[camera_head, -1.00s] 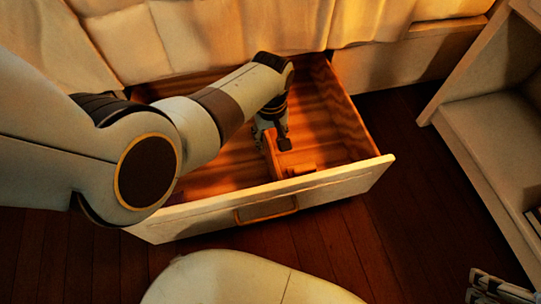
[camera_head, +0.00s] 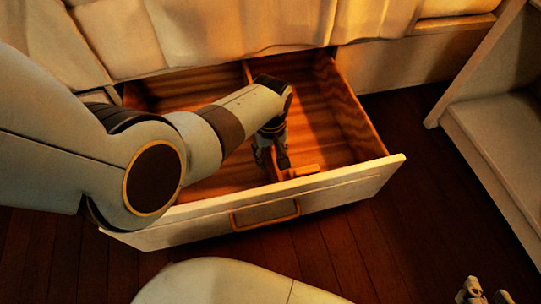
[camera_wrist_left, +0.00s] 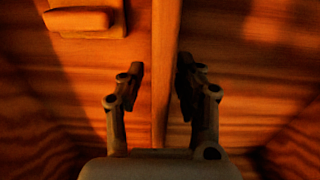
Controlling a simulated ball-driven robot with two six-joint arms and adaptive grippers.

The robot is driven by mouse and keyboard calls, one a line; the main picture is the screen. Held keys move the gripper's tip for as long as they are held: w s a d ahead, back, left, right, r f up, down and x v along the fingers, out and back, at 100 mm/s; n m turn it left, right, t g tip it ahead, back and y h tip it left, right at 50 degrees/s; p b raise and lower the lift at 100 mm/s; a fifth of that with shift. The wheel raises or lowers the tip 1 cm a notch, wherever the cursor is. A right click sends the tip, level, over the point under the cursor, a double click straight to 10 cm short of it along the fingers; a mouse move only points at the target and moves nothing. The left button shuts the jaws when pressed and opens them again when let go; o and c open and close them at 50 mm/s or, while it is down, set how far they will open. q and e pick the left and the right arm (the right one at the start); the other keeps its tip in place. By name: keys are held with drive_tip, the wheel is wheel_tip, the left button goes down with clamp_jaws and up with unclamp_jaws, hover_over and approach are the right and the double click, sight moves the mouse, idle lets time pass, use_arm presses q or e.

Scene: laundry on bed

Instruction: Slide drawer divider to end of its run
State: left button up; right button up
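The open wooden drawer (camera_head: 360,179) has a pale front with a handle. A thin divider (camera_head: 247,75) runs from its back toward its front, with the middle hidden behind my left arm. My left gripper (camera_head: 271,158) is down inside the drawer near the front. In the left wrist view, its fingers (camera_wrist_left: 161,85) stand apart on either side of the divider (camera_wrist_left: 166,35). The right finger is very close to it; contact cannot be told. My right gripper (camera_head: 486,291) is at the bottom right corner, partly cut off, its fingers apart and empty, outside the drawer.
A small wooden block (camera_head: 301,170) lies just right of the divider near the drawer front. The compartments otherwise look empty. A bed with pale covers (camera_head: 230,30) stands behind and above the drawer. A pale shelf unit (camera_head: 500,135) is at the right. Dark floor (camera_head: 345,245) is clear.

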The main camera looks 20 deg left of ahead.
idle(0.3)
use_arm(q)
clamp_jaws()
idle(0.3)
